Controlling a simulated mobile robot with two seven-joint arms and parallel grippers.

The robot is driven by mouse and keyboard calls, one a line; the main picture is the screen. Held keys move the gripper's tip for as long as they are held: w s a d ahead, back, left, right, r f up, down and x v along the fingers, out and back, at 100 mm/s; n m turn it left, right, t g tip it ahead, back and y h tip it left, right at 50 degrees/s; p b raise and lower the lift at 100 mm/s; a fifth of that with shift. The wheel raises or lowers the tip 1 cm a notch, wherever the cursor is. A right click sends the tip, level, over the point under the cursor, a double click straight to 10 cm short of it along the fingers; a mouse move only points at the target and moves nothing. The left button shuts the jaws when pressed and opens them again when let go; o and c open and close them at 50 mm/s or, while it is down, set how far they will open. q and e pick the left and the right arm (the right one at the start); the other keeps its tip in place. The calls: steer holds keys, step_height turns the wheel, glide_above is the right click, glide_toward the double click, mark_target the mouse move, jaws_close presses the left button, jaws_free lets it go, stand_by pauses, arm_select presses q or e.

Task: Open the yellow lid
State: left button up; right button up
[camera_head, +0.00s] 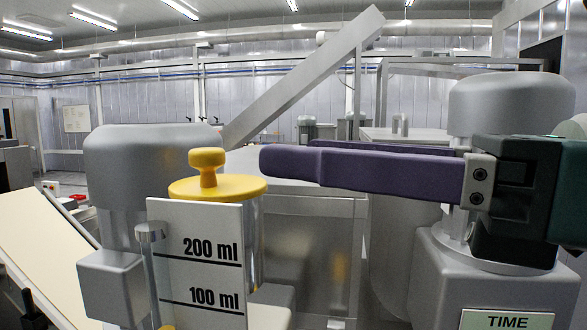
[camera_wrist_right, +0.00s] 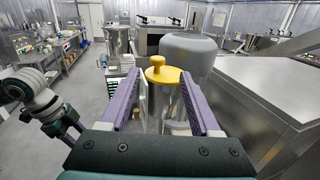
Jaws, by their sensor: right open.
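The yellow lid (camera_head: 217,189) has a round knob on top and sits flat on a metal cylinder behind a white level plate marked 200 ml and 100 ml (camera_head: 200,260). In the right wrist view the lid (camera_wrist_right: 161,74) appears between the fingers. My right gripper (camera_head: 268,160) comes in from the right of the head view, its purple fingers level at about knob height. Its tips end a little right of the knob, apart from it. The gripper (camera_wrist_right: 160,80) is open and empty in the right wrist view.
A large grey rounded machine housing (camera_head: 150,150) stands left of the lid. Another grey machine (camera_head: 480,255) with a TIME label stands below my right gripper. A slanted metal beam (camera_head: 305,78) rises behind. A cream conveyor belt (camera_head: 40,240) lies at left.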

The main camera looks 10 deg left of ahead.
mark_target(220, 152)
steer(key=p+x, duration=0.2)
steer(key=x, duration=0.2)
steer(key=p+x, duration=0.3)
steer(key=x, duration=0.1)
steer(key=shift+s+a+f, duration=0.15)
steer(key=shift+s+a, duration=0.05)
steer(key=shift+a, duration=0.05)
steer(key=shift+w+a+f+p, duration=0.1)
steer(key=shift+w+a+p, duration=0.1)
steer(key=shift+a, duration=0.15)
steer(key=shift+w+a+f+p, duration=0.1)
steer(key=shift+a+p, duration=0.05)
steer(key=shift+a, duration=0.2)
steer(key=shift+c, duration=0.2)
jaws_close()
stand_by(0.4)
